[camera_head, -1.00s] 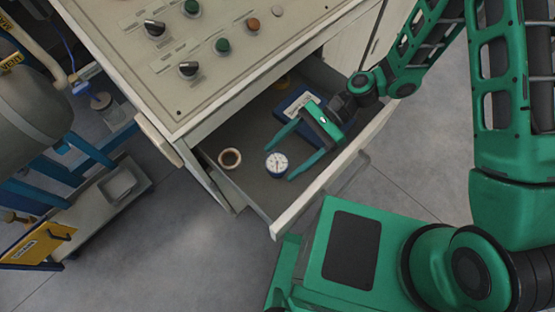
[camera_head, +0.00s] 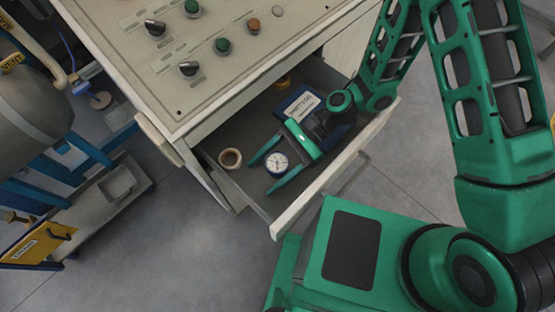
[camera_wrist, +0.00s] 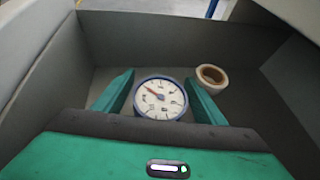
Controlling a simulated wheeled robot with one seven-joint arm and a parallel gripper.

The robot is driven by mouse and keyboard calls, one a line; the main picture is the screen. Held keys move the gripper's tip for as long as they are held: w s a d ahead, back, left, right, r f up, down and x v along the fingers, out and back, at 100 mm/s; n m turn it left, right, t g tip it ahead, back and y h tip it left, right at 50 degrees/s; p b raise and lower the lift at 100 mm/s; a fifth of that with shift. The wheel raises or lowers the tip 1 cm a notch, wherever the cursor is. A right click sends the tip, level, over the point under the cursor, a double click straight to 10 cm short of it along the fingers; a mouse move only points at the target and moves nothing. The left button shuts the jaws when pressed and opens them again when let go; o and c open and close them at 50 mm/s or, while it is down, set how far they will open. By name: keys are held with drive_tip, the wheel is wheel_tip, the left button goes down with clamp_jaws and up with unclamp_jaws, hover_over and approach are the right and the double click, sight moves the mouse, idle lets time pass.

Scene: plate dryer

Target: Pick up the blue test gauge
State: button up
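The blue test gauge (camera_head: 277,163) has a white round dial and a blue rim, and it lies face up in the open drawer. In the wrist view the gauge (camera_wrist: 160,98) sits between my two fingers, near their tips. My gripper (camera_head: 265,177) is open, with one finger on each side of the gauge. In the wrist view my gripper (camera_wrist: 161,93) shows a gap on the left of the gauge and a narrower one on the right. I cannot tell how high the fingers are over the drawer floor.
A tape roll (camera_head: 230,158) lies in the drawer left of the gauge; it also shows in the wrist view (camera_wrist: 212,77). A blue labelled box (camera_head: 299,104) lies behind my gripper. The drawer's front wall (camera_head: 290,215) and the control panel (camera_head: 190,60) bound the space.

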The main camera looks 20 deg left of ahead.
drive_tip(key=c, duration=0.9)
drive_tip(key=shift+r, duration=0.1)
